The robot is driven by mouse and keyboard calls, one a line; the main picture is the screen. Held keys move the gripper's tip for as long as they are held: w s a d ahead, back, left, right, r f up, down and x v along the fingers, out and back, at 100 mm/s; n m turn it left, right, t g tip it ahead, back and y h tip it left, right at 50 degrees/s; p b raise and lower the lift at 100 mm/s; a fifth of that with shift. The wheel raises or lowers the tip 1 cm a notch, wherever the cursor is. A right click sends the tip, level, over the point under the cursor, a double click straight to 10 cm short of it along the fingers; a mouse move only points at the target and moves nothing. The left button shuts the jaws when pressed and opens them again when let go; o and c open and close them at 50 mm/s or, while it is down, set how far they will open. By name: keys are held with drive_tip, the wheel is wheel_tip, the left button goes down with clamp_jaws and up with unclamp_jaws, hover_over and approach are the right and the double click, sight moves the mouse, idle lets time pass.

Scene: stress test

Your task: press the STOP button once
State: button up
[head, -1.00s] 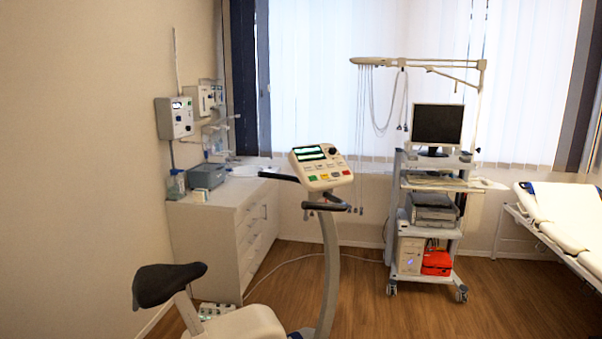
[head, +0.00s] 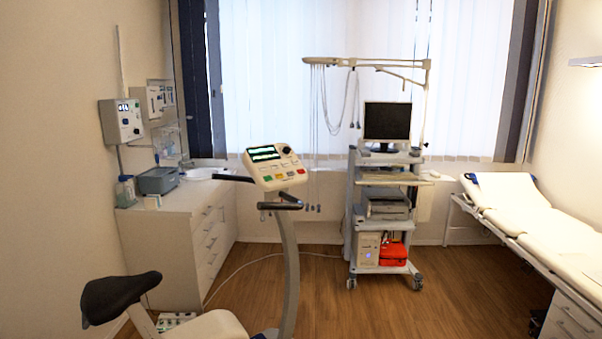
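The exercise bike's console (head: 262,168) stands tilted on top of its post, left of the middle in the head view. It has a dark display with green lines (head: 265,153), a round black knob, and a row of small coloured keys (head: 285,175) along its lower edge, red and green among them. The lettering is too small to read, so I cannot tell which key is STOP. My gripper is not in view, and nothing of mine is seen touching the console.
The bike's black saddle (head: 117,296) is at the front left, with black handlebars (head: 281,203) around the console. A white cabinet (head: 165,235) stands along the left wall. A wheeled equipment cart (head: 382,225) stands behind, right of the bike. A couch (head: 530,220) is at right. Wooden floor is free between.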

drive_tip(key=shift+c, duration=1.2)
